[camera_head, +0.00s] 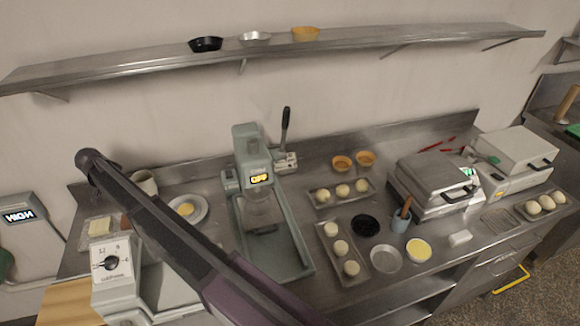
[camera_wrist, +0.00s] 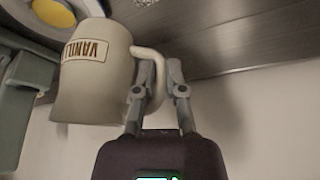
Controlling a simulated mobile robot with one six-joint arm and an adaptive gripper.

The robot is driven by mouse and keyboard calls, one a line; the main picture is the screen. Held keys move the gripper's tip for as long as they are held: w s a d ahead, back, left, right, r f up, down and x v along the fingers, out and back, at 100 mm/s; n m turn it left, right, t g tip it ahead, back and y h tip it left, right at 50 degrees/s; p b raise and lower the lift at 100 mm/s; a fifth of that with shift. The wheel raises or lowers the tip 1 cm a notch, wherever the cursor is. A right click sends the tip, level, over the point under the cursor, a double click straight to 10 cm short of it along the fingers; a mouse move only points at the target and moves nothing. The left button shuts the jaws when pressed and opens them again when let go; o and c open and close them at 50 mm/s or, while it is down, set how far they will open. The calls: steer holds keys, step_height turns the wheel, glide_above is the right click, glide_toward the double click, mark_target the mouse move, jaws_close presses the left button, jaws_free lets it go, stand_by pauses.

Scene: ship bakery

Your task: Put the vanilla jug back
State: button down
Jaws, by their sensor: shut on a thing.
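The vanilla jug (camera_wrist: 92,72) is cream coloured with a brown "VANILLA" label. In the wrist view it appears upside down because of the camera's angle. My gripper (camera_wrist: 160,75) is shut on the jug's handle, with the two fingers on either side of it. In the head view the jug (camera_head: 144,182) shows at the left end of the counter, partly hidden behind my arm. I cannot tell whether the jug touches the counter.
A plate with something yellow (camera_head: 187,209) stands right of the jug. A butter dish (camera_head: 99,228) is to the left. A grey-green machine (camera_head: 262,200) stands further right. A dial machine (camera_head: 112,265) is in front. The wall shelf (camera_head: 350,38) runs above.

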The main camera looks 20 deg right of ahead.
step_height(320, 180, up, 6)
steer(key=p, duration=0.5)
steer(key=shift+r, duration=0.25)
